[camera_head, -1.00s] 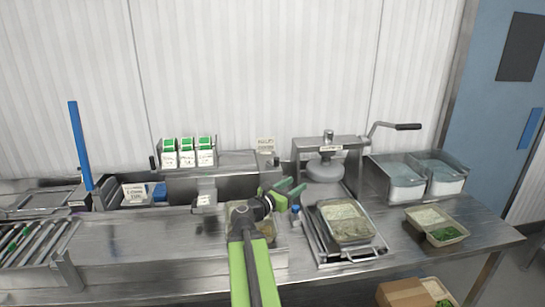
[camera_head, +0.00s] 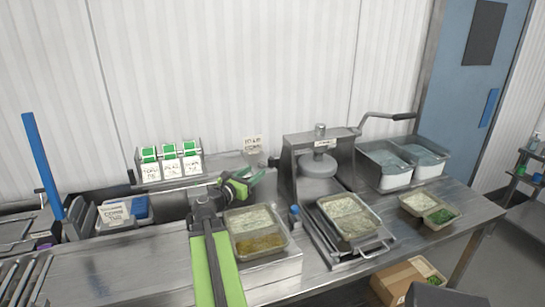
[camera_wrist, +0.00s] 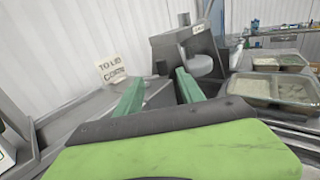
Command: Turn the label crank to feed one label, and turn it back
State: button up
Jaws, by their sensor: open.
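The label dispenser (camera_head: 168,164) stands on the raised shelf at the back left, with three white-and-green label rolls. A small dark knob (camera_head: 131,177) shows at its left end; I cannot tell whether this is the label crank. My gripper (camera_head: 254,180) is open and empty, right of the dispenser and above the counter, with its green fingers pointing right and away. In the wrist view my gripper (camera_wrist: 158,85) shows its two fingers apart with nothing between them. The dispenser is not clearly seen there.
A filled two-part tray (camera_head: 262,255) sits below and right of my gripper. The press (camera_head: 298,160) and its black-handled lever (camera_head: 403,117) stand farther right. A second tray (camera_head: 349,235) lies before the press. A small sign (camera_head: 253,142) stands behind my gripper.

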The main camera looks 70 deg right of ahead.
jog(key=x, duration=1.4)
jog(key=shift+s+d, duration=0.25)
jog(key=shift+d, duration=0.1)
jog(key=shift+c, duration=0.2)
